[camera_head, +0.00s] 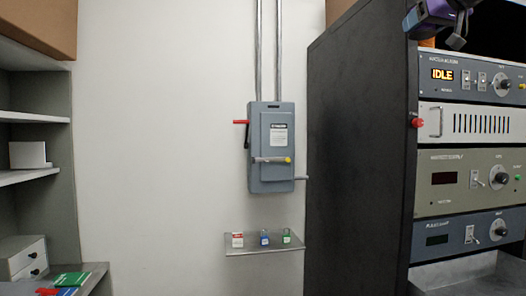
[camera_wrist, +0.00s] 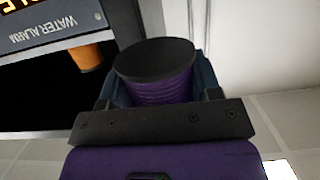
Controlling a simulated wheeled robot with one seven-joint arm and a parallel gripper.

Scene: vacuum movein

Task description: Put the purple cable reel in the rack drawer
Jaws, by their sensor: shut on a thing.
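The purple cable reel (camera_wrist: 158,90), with a dark round end face (camera_wrist: 153,60), is held between the fingers of my gripper (camera_wrist: 157,88) in the wrist view. My gripper is shut on it. In the head view, part of my gripper (camera_head: 456,42) shows at the top right, in front of the top of the rack; I cannot clearly make out the reel there. The rack (camera_head: 360,150) is tall and dark, with instrument panels on its front. A grey metal tray-like surface (camera_head: 465,275) shows low in the rack; I cannot tell whether it is the drawer.
An orange object (camera_wrist: 92,56) sits in the dark opening beside the water alarm panel (camera_wrist: 55,30). A grey switch box (camera_head: 271,148) with a red lever is on the wall. A small shelf (camera_head: 262,251) below holds padlocks and a tag. Shelving (camera_head: 35,118) stands at left.

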